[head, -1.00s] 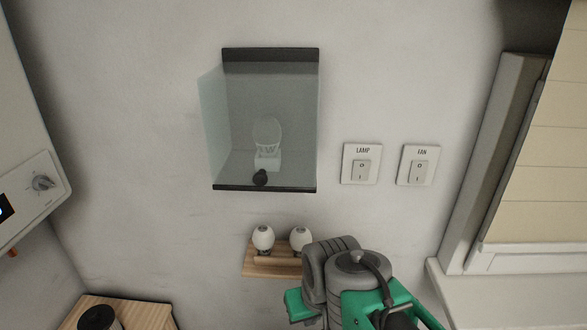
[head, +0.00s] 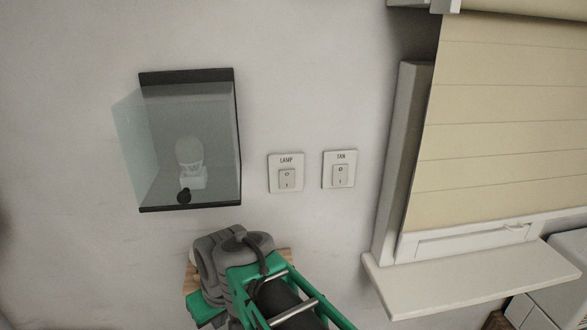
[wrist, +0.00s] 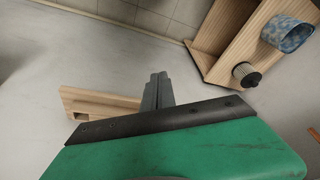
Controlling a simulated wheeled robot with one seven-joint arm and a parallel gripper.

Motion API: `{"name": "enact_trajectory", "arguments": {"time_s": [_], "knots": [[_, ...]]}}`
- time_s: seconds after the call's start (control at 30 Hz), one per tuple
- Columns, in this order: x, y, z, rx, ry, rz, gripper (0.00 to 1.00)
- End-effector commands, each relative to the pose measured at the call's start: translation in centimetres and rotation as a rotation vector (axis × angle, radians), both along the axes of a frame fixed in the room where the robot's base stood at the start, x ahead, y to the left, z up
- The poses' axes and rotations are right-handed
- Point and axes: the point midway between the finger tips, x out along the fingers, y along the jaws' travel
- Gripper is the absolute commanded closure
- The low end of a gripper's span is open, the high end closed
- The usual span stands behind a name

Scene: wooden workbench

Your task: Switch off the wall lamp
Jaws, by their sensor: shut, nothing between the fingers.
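The wall lamp (head: 190,155) is a pale bulb in a glass-sided case with dark top and bottom edges. It shows no clear glow. The lamp switch (head: 286,179) is a white plate marked LAMP, to the right of the case, with a rocker marked O above and I below. I cannot tell which half is pressed. My arm shows low in the head view, below the case and switches, and hides its own fingertips there. In the wrist view my gripper (wrist: 156,82) is shut and empty, apart from the switches, which are outside that view.
A similar fan switch (head: 340,174) sits just right of the lamp switch. A window with a beige blind (head: 495,120) and a sill (head: 470,280) is further right. The wrist view shows a small wooden shelf (wrist: 95,103), a blue patterned cup (wrist: 287,34) and a dark-topped jar (wrist: 244,74).

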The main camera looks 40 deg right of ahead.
Motion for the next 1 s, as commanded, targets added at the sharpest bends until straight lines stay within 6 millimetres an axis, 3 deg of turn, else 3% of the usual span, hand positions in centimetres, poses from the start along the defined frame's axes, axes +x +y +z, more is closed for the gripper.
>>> {"name": "enact_trajectory", "arguments": {"time_s": [0.03,0.17,0.3,0.4,0.5,0.67,1.0], "knots": [[0.8,-2.9,2.4,0.010,-0.009,-0.043,1.00],[2.6,-10.9,7.9,0.019,-0.081,-0.048,1.00],[4.7,-17.8,16.7,-0.080,-0.242,0.245,1.00],[2.9,-22.8,22.6,-0.209,-0.327,0.481,1.00],[0.2,-25.7,25.8,-0.316,-0.358,0.656,1.00],[-2.0,-26.9,27.2,-0.383,-0.367,0.778,1.00],[-1.7,-26.7,26.7,-0.385,-0.368,0.783,1.00]]}}
